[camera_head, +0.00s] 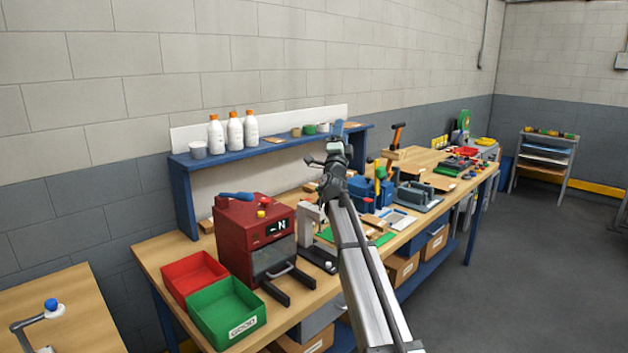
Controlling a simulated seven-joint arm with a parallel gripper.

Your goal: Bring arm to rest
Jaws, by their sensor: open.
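My arm reaches up from the bottom of the head view and extends over the workbench (157,257). My gripper (313,160) is at its far end, small in the picture, in front of the blue shelf's right part. The jaws look apart, and I see nothing held between them. Whether the gripper touches anything behind it cannot be told from this one view.
A red machine (232,226) marked "N" stands left of my arm, with a red bin (193,270) and green "GOOD" bin (228,308) beside it. White bottles (234,131) stand on the blue shelf (183,160). Tools crowd the bench right of my arm. Open floor (540,260) lies right.

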